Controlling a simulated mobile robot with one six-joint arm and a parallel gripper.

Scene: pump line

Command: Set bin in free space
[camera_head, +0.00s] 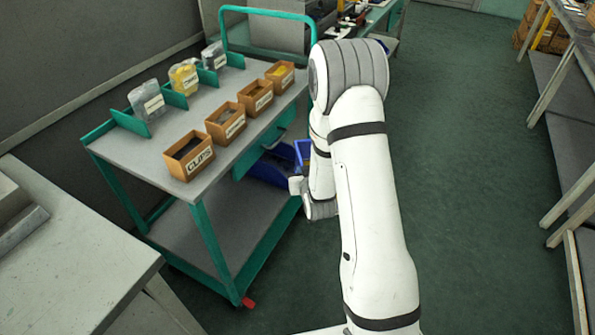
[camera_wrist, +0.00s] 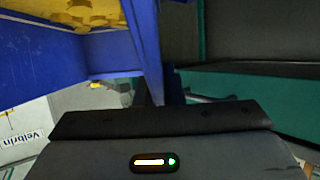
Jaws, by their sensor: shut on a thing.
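A blue bin (camera_wrist: 110,53) with yellow parts inside fills the upper left of the wrist view. My gripper (camera_wrist: 155,97) is shut on the bin's wall, and its fingers are mostly hidden behind the dark gripper body. In the head view, a blue bin (camera_head: 303,151) shows just left of my arm, beside the cart. Another blue bin (camera_head: 268,172) is lower, under the cart top. My gripper's fingers are hidden by my arm in the head view. I cannot tell from there what supports the bin beside my arm.
The teal cart (camera_head: 150,165) carries several open cardboard boxes and bagged parts on top. Its lower shelf (camera_head: 225,225) is bare at the front. A white box labelled Velbrin (camera_wrist: 30,135) is close by in the wrist view. Floor (camera_head: 465,190) right of my arm is clear.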

